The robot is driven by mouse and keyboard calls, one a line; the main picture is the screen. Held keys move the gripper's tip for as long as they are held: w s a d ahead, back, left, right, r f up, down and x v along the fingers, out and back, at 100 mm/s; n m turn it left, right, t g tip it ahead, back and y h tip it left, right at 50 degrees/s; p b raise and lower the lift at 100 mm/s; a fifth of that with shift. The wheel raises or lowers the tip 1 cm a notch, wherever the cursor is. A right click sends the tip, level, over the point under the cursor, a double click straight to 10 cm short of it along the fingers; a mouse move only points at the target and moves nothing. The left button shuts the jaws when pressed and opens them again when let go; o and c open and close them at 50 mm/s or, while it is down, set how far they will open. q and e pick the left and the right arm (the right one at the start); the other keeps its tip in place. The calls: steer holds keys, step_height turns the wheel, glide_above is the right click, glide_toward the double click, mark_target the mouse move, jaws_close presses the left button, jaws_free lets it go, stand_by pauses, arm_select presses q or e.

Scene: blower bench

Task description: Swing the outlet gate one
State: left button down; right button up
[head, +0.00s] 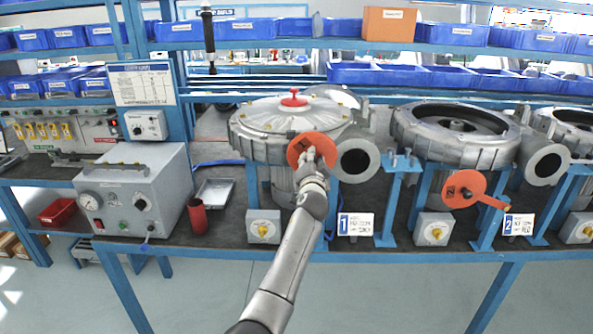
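Blower one (275,116) is a grey round housing with a red knob on its lid, behind the number 1 sign (355,224). Its round outlet (357,160) faces me and its dark mouth is uncovered. The orange outlet gate one (298,146), a disc, lies to the left of that mouth. My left gripper (311,155) is in front of the disc and hides its middle and lower part. Its fingers are at or very near the disc; their opening and any grip on a handle are too small to tell. My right gripper is out of view.
Blower two (455,135) stands to the right with its own orange gate (463,188) and the number 2 sign (518,224). A grey gauge box (135,195), a red cup (197,216) and a metal tray (214,192) are on the left. A switch box (263,227) sits below blower one.

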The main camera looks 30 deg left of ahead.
arm_select(q)
steer(key=w+d+m+b, duration=0.2)
steer(key=d, duration=0.1)
steer(key=w+d+f+m+b, duration=0.1)
steer(key=w+d+m+b, duration=0.1)
steer(key=d, duration=0.1)
steer(key=w+d+f+m+b, duration=0.1)
steer(key=w+d+m+b, duration=0.1)
steer(key=d+m, duration=0.1)
steer(key=shift+d, duration=0.45)
steer(key=shift+w+d+f+m+b, duration=0.35)
steer(key=shift+w+d+m+b, duration=0.15)
steer(key=shift+d+m, duration=0.2)
steer(key=c, duration=1.1)
jaws_free()
steer(key=shift+f, duration=0.1)
steer(key=shift+c, duration=0.2)
steer(key=shift+s+d, duration=0.45)
steer(key=shift+s, duration=0.15)
steer(key=v, duration=1)
steer(key=shift+s, duration=0.2)
